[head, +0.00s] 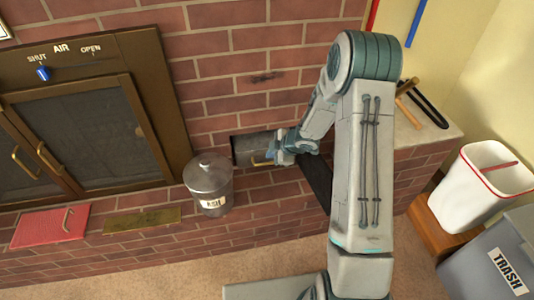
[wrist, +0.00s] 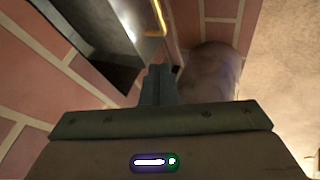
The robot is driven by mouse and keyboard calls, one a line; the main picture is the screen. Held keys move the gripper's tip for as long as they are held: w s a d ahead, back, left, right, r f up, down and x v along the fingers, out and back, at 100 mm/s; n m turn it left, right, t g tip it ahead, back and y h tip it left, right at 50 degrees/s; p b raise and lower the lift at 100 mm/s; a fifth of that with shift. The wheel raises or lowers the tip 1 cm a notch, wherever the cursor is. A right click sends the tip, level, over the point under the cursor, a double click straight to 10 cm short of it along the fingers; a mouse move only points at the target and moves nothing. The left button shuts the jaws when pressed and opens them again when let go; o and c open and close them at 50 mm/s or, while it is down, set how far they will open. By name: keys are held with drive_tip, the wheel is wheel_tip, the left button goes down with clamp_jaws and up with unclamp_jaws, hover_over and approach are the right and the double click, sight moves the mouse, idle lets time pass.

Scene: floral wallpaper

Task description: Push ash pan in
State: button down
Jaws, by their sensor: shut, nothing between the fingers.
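The ash pan (head: 252,146) is a grey metal front with a brass handle, in a low square opening in the brick wall. My gripper (head: 276,153) is at the right part of the pan front, close to the handle. In the wrist view its fingers (wrist: 158,72) are together and empty, just below the handle. I cannot tell whether they touch the pan. How deep the pan sits is hard to tell, as my gripper hides its right side.
A lidded grey ash can (head: 209,180) stands just left of the opening, and close by in the wrist view (wrist: 212,72). A dark panel (head: 318,182) stands out at the right, partly behind my arm. A red dustpan-like plate (head: 48,226) lies left on the ledge.

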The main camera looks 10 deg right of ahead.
drive_tip(key=s+a+f+m+y+b, duration=0.3)
drive_tip(key=a+m, duration=0.1)
drive_tip(key=m, duration=0.3)
drive_tip(key=n+t+h+b, duration=0.8)
drive_tip(key=n+b, duration=0.6)
drive_tip(key=n, duration=1.2)
approach(260, 151)
drive_tip(key=shift+t+y, duration=0.6)
drive_tip(key=w+f, duration=0.2)
drive_tip(key=w, duration=0.1)
drive_tip(key=w+f, duration=0.1)
drive_tip(key=shift+w+d, duration=0.15)
drive_tip(key=shift+w, duration=0.05)
drive_tip(key=shift+w+r+b, duration=0.1)
drive_tip(key=shift+w+b, duration=0.25)
drive_tip(key=shift+w, duration=0.35)
